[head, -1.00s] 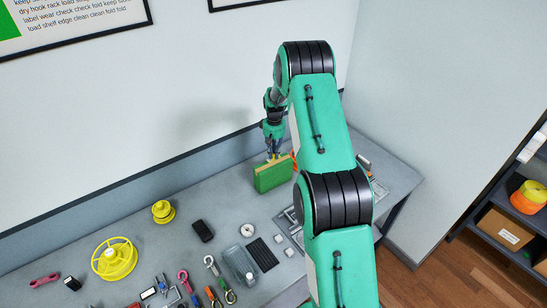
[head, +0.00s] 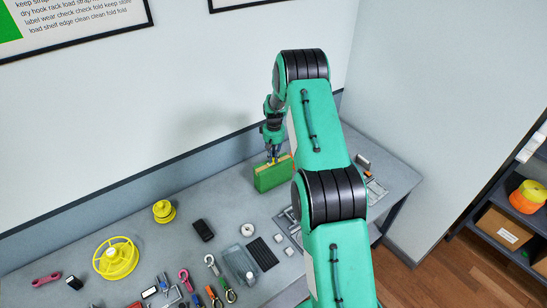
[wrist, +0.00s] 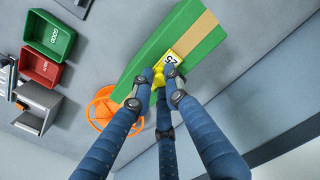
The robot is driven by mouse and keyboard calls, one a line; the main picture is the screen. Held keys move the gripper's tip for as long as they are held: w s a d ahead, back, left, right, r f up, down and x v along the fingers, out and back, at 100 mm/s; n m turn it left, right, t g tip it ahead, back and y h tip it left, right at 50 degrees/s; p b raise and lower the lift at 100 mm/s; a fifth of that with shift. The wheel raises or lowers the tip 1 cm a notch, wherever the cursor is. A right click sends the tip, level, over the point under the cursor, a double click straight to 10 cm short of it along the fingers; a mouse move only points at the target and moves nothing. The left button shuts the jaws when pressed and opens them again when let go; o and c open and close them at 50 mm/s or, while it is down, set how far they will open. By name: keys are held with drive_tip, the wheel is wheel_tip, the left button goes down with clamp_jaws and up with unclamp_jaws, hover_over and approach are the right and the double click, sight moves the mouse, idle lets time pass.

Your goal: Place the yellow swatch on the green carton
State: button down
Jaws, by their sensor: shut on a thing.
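The green carton (head: 272,179) stands on the workbench near the back wall, with a tan strip along its top. In the wrist view the green carton (wrist: 145,58) lies just beyond my fingertips. My gripper (head: 272,156) is over the carton's top. In the wrist view my gripper (wrist: 158,80) is shut on the yellow swatch (wrist: 172,70), which carries a pale label with dark figures. The swatch appears over the carton's top, by the tan strip. The fingers hide part of it, and I cannot tell whether it touches the carton.
An orange ring (wrist: 101,108), a green bin (wrist: 50,35) and a red bin (wrist: 41,67) are beside the carton in the wrist view.

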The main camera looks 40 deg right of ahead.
drive_tip(key=shift+f, duration=0.2)
drive_tip(key=c, duration=1.7)
unclamp_jaws()
drive_tip(key=shift+r, duration=0.1)
wheel_tip(320, 180, up, 12)
drive_tip(key=shift+d+r+b, duration=0.1)
drive_tip(key=shift+b, duration=0.95)
